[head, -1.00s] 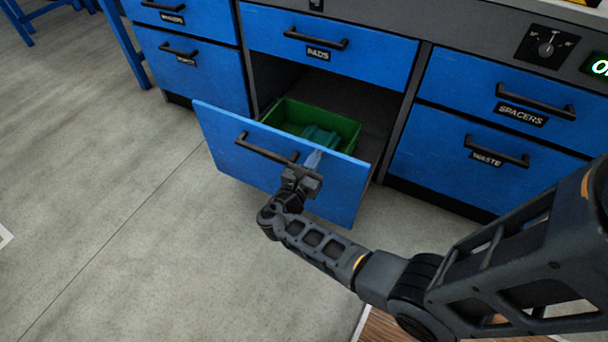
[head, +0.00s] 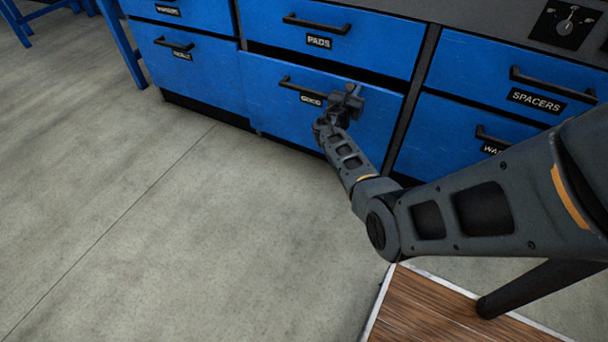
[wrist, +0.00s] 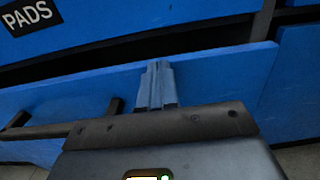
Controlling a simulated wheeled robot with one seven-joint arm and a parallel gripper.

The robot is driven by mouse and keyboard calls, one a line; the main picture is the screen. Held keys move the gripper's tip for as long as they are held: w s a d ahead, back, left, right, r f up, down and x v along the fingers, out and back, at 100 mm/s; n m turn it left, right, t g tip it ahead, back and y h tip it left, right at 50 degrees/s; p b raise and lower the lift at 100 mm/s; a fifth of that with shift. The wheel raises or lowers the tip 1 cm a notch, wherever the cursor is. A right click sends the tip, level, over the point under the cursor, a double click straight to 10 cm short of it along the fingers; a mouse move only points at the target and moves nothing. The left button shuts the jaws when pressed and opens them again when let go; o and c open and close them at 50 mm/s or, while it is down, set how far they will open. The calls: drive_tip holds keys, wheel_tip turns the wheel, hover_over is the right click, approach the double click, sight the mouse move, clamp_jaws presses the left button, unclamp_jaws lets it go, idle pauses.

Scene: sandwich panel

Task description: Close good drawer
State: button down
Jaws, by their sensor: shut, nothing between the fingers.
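The GOOD drawer (head: 280,110) is a blue front with a black bar handle and a label, under the PADS drawer (head: 375,45). My gripper (head: 353,88) is at the upper right part of this front, right of the handle. Contact with the front cannot be told for sure. The inside of the drawer is hidden.
The SPACERS drawer (head: 500,80) and the WASTE drawer (head: 455,135) are on the right, both shut. More shut blue drawers (head: 190,75) are on the left. The grey floor (head: 150,230) in front is clear. A brown wood-patterned surface (head: 440,305) lies at the bottom.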

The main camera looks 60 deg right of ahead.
drive_tip(key=d+b, duration=0.1)
drive_tip(key=d, duration=0.3)
drive_tip(key=shift+f+b, duration=0.15)
drive_tip(key=shift+b, duration=0.2)
drive_tip(key=shift+w+d+r, duration=0.1)
drive_tip(key=shift+d+r, duration=0.15)
drive_tip(key=shift+d, duration=0.4)
drive_tip(key=shift+d, duration=0.1)
drive_tip(key=shift+a, duration=0.35)
drive_tip(key=a+p, duration=0.4)
drive_tip(key=a, duration=1)
drive_tip(key=shift+s+f, duration=0.15)
drive_tip(key=shift+s, duration=0.1)
